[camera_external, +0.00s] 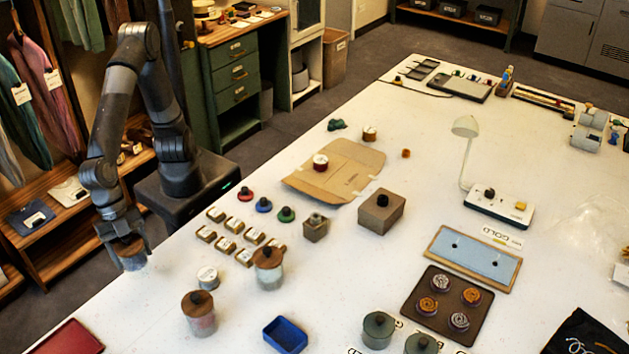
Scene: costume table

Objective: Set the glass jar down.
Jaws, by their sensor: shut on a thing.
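My gripper (127,238) is at the left edge of the white table, shut on a glass jar (133,262) with a brown lid. The gripper is at the lid, and the jar hangs upright under it. I cannot tell whether the jar's base touches the table or is a little above it. Two similar glass jars with brown lids stand on the table to the right, one near the front (201,321) and one farther back (269,275).
A small white round container (208,279) stands between the jars. A blue tray (285,335), a red flat item (70,340) and several small gold-coloured blocks (226,244) lie nearby. The white table top (150,305) between the held jar and the red item is bare.

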